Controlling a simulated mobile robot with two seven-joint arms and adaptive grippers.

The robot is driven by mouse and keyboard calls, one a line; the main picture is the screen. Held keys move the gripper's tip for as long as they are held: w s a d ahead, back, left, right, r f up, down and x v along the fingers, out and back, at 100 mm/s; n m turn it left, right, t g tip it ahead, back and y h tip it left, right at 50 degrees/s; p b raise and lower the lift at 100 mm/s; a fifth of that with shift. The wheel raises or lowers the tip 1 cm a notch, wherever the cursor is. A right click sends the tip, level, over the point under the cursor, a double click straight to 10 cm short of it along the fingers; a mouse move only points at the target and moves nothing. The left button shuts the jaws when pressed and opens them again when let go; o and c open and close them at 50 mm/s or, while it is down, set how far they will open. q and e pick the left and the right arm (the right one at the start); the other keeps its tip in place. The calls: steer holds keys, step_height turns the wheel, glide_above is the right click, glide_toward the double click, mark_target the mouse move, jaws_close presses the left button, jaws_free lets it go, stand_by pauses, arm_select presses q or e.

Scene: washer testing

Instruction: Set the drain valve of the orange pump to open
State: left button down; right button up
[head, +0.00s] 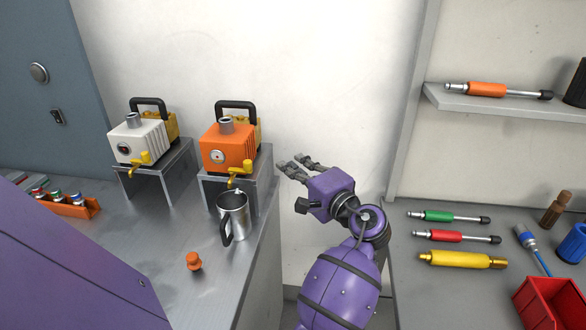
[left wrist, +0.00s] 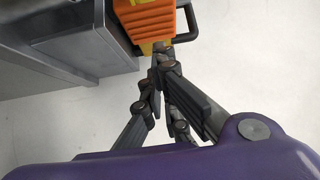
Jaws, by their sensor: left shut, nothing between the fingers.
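The orange pump (head: 225,146) stands on a metal stand (head: 262,170) in the head view, with a black handle on top. A yellow drain valve (head: 246,168) sits low on its front right, with a small yellow spout beneath. A metal mug (head: 236,208) with a black handle stands below the spout. My left gripper (head: 289,167) is shut and empty, to the right of the pump and apart from it. In the left wrist view its fingers (left wrist: 160,77) are together, with part of the orange pump (left wrist: 135,18) above them. My right gripper is not in view.
A white pump (head: 128,145) stands on another stand at left. An orange plug (head: 194,262) lies on the metal counter (head: 160,230). An orange rack (head: 72,206) is far left. Tools and a red bin (head: 550,304) are on the right bench. A floor gap separates counter and bench.

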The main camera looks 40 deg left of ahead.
arm_select(q)
steer(key=s+a+p, duration=0.2)
steer(key=a, duration=0.4)
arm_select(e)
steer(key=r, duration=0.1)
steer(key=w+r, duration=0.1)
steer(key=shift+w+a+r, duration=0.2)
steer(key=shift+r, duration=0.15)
arm_select(q)
steer(key=shift+f, duration=0.1)
steer(key=shift+w+t, duration=0.2)
steer(key=shift+t, duration=0.1)
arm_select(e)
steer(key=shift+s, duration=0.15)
